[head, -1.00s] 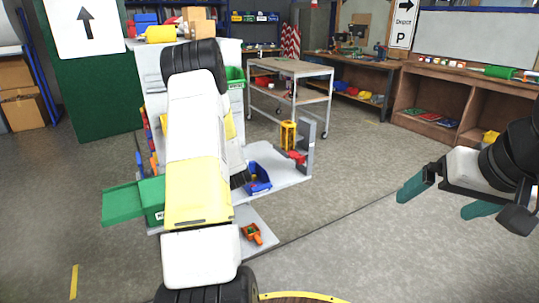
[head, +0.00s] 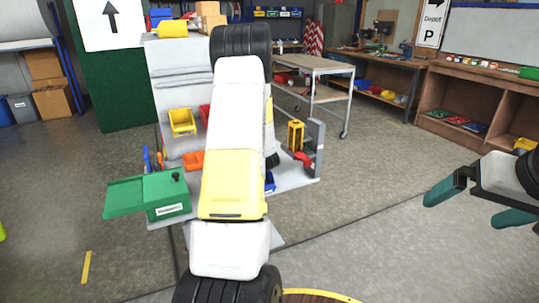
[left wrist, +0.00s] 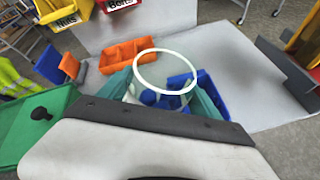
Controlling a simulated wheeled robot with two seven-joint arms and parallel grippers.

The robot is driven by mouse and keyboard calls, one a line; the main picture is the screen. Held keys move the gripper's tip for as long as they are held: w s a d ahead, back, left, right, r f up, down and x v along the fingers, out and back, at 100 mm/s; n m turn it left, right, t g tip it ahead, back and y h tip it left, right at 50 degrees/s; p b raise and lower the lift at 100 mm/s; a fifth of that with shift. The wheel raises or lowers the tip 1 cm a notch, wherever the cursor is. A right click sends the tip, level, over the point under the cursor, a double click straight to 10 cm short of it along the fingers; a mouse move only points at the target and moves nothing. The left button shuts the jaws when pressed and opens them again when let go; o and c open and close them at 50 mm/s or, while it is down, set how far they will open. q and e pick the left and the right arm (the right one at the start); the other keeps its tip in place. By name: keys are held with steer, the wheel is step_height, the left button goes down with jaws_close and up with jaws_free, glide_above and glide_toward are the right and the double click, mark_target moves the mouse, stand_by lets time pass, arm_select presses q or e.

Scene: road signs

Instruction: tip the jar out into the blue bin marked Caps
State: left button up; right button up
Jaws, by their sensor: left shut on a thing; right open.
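My left gripper (left wrist: 166,98) is shut on a clear jar (left wrist: 166,68) with a whitish rim. The jar's mouth shows, and blue caps (left wrist: 150,97) are visible in its lower part. In the head view my own arm hides the left gripper and jar. A blue bin (left wrist: 203,82) lies just beyond the jar in the left wrist view, partly behind it; a small part (head: 270,182) shows beside my arm in the head view. Its label is not visible. My right gripper (head: 480,203) is open and empty at the right, away from the bench.
An orange bin (left wrist: 122,55) sits beside the blue one. Yellow Nuts (left wrist: 65,12) and red Bolts (left wrist: 118,4) bins are behind. A green box (head: 168,207) with a green panel stands left. A yellow-and-red item (head: 296,135) is right. Open floor (head: 390,240) lies right.

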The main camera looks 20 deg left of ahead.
arm_select(q)
steer(key=m+g+y, duration=0.1)
steer(key=m, duration=0.1)
steer(key=s+a+m+g+y, duration=0.1)
steer(key=m, duration=0.1)
steer(key=shift+f+g+y, duration=0.2)
steer(key=shift+g+y, duration=0.1)
steer(key=m+y, duration=0.1)
steer(key=f+m+g+y, duration=0.1)
steer(key=m, duration=0.1)
steer(key=shift+f, duration=0.3)
steer(key=shift+w+d+f+m+g+y, duration=0.1)
steer(key=shift+m+g+y, duration=0.1)
steer(key=shift+m, duration=0.15)
steer(key=shift+d+f+m+g+y, duration=0.1)
steer(key=shift+m+y, duration=0.1)
steer(key=shift+m, duration=0.15)
steer(key=shift+w+d+r+m+y, duration=0.25)
steer(key=shift+m+y, duration=0.1)
steer(key=shift+m, duration=0.25)
steer(key=shift+w+d+r+m+y, duration=0.15)
steer(key=shift+w+r+m+y, duration=0.15)
steer(key=shift+m, duration=0.3)
steer(key=m+y, duration=0.1)
steer(key=m, duration=0.1)
steer(key=w+d+r+m+y, duration=0.1)
steer(key=m, duration=0.1)
steer(key=shift+w, duration=0.1)
steer(key=shift+r, duration=0.15)
